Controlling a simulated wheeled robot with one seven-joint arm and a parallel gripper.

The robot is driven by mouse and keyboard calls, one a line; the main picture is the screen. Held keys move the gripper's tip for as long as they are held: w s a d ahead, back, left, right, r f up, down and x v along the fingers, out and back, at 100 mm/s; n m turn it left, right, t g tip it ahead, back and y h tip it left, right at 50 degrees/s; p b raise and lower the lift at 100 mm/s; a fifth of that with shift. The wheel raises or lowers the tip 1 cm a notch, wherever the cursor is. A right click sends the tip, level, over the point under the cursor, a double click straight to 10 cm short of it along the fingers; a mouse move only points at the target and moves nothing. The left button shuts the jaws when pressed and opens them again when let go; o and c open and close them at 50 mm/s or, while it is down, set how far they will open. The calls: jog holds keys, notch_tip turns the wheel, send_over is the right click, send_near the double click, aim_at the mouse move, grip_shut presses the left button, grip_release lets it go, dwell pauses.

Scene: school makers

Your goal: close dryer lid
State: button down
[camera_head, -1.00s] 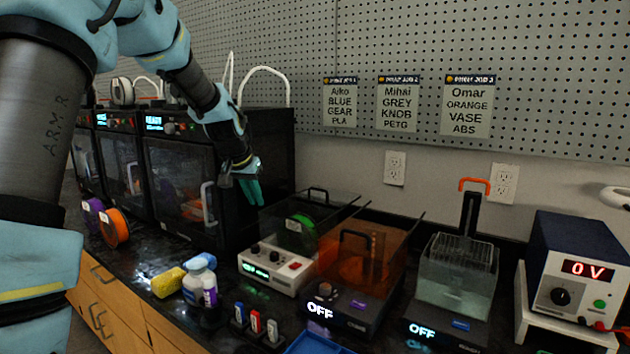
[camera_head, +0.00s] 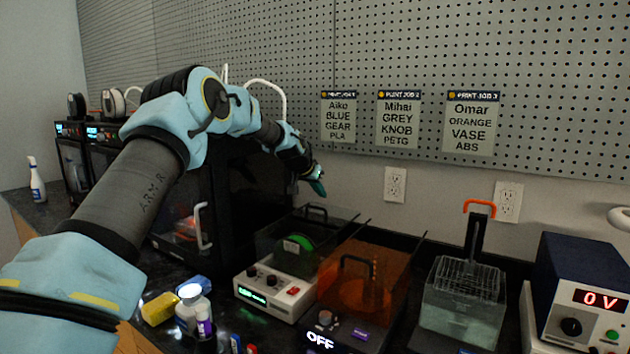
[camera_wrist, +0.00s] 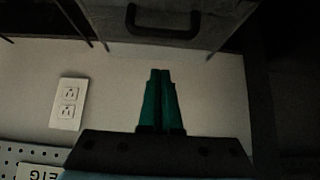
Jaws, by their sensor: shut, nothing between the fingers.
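The dryer (camera_head: 268,297) is a white-fronted box with knobs, a green display and a red switch, holding a green spool (camera_head: 301,241). Its smoky see-through lid (camera_head: 335,218) appears raised and tilted at the back, with a dark handle (camera_head: 315,208) at its upper edge. In the wrist view a dark handle (camera_wrist: 165,31) on a grey panel shows at the top, ahead of my fingers. My gripper (camera_head: 320,186), with teal fingers, is just above the handle near the wall, apart from it. In the wrist view my gripper (camera_wrist: 160,72) is shut and empty.
An orange-covered unit (camera_head: 362,285) stands right of the dryer, then a clear tank (camera_head: 463,300) and a power supply (camera_head: 580,290). A dark printer (camera_head: 180,225) stands left. Bottles (camera_head: 195,312) sit in front.

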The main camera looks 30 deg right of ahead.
jog(key=shift+p+x, duration=0.35)
jog(key=shift+x, duration=0.75)
jog(key=shift+a+f, duration=0.1)
jog(key=shift+a, duration=0.2)
jog(key=shift+s+a, duration=0.3)
jog(key=shift+a, duration=0.05)
jog(key=shift+s+a+f+p, duration=0.15)
jog(key=shift+s+a+p, duration=0.2)
jog(key=shift+a, duration=0.2)
jog(key=shift+s+a+f+p, duration=0.15)
jog(key=shift+s+a+p, duration=0.1)
jog(key=shift+a+p, duration=0.2)
jog(key=shift+a+f, duration=0.1)
jog(key=shift+a, duration=0.05)
